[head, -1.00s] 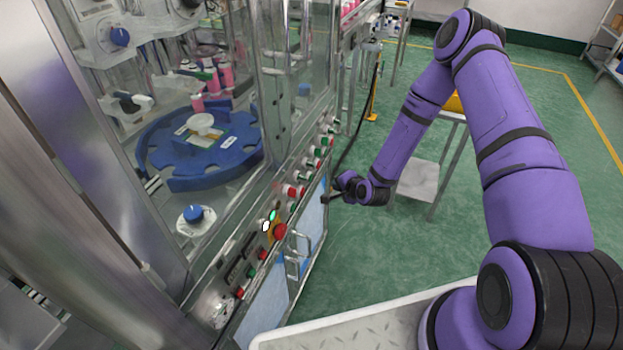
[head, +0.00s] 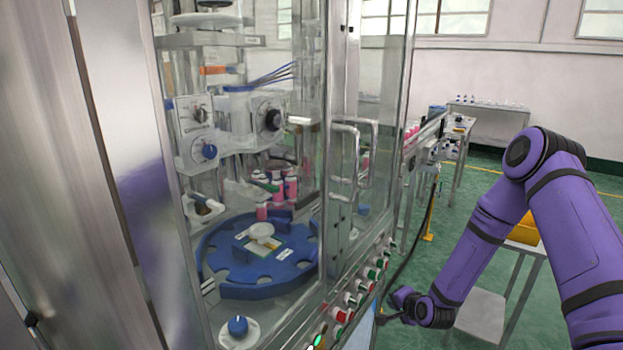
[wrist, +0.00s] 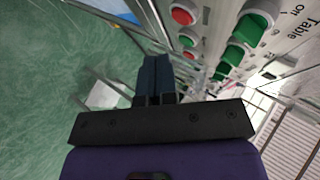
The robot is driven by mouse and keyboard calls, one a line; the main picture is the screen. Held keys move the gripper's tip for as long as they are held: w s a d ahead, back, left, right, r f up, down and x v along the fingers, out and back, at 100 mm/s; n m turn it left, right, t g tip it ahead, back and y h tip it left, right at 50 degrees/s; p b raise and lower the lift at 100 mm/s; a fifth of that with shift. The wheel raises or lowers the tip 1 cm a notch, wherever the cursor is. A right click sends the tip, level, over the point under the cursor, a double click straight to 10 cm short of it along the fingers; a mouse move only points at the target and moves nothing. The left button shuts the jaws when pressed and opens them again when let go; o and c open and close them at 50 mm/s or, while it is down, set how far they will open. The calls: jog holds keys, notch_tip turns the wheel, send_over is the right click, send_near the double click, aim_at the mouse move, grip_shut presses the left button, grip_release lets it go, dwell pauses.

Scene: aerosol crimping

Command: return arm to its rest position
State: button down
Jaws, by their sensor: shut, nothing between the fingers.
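My gripper (head: 384,316) is at the end of my purple arm, low and close to the front of the machine's control panel. In the wrist view my gripper (wrist: 158,80) has its two dark fingers together, with nothing between them. The control panel (head: 352,300) carries a row of red and green buttons along the machine's front edge.
The glazed machine (head: 250,140) fills the left, with a blue rotary table (head: 262,285) and pink cans (head: 290,187) inside. A metal stand (head: 480,318) with a yellow item (head: 526,232) is behind my arm. Open green floor (head: 470,190) lies beyond.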

notch_tip(320, 180, up, 18)
jog(key=d+n+g+h, duration=0.2)
jog(key=d+n, duration=0.1)
jog(key=n, duration=0.2)
jog(key=s+d+r+n+g+h, duration=0.1)
jog(key=s+r, duration=0.3)
jog(key=r, duration=0.4)
jog(key=s+r+n+h, duration=0.1)
jog(key=s+r+n, duration=0.1)
jog(key=s+r, duration=0.5)
jog(key=s+r+n+g, duration=0.1)
jog(key=s+r, duration=0.7)
jog(key=s, duration=0.5)
jog(key=s+r+n+g, duration=0.1)
jog(key=s+r+n, duration=0.1)
jog(key=s+r, duration=0.6)
jog(key=shift+s, duration=2.75)
jog(key=shift+d, duration=0.1)
